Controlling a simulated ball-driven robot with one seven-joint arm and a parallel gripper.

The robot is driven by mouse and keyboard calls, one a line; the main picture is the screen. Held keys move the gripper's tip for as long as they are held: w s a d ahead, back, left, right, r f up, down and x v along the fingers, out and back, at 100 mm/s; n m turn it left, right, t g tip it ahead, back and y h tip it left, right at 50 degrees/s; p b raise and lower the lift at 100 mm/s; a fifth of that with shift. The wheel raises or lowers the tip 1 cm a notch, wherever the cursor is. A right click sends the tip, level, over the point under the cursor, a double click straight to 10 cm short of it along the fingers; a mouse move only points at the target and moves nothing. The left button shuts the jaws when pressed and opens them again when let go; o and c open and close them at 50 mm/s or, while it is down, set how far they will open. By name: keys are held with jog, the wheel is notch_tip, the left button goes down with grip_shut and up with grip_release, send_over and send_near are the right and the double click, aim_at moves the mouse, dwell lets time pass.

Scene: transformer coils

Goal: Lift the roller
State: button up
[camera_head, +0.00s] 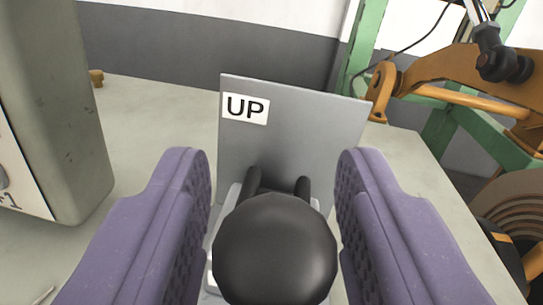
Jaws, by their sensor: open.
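My gripper (273,205) has two purple, ridged fingers standing apart on either side of a round black knob (274,250). The fingers are open, with visible gaps between them and the knob. Two black prongs (254,182) show behind the knob, in front of an upright grey plate (290,130) with a white label reading "UP" (246,108). No part is marked as the roller. The lower part of the knob and its mounting are mostly hidden.
A grey-green box (60,100) stands close on the left. An orange linkage (450,80) and green frame (368,40) stand on the right. The pale table (145,110) has clear room left of the plate. A small orange-brown peg (96,77) is at its back.

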grip_shut()
jog(key=shift+r, duration=0.1)
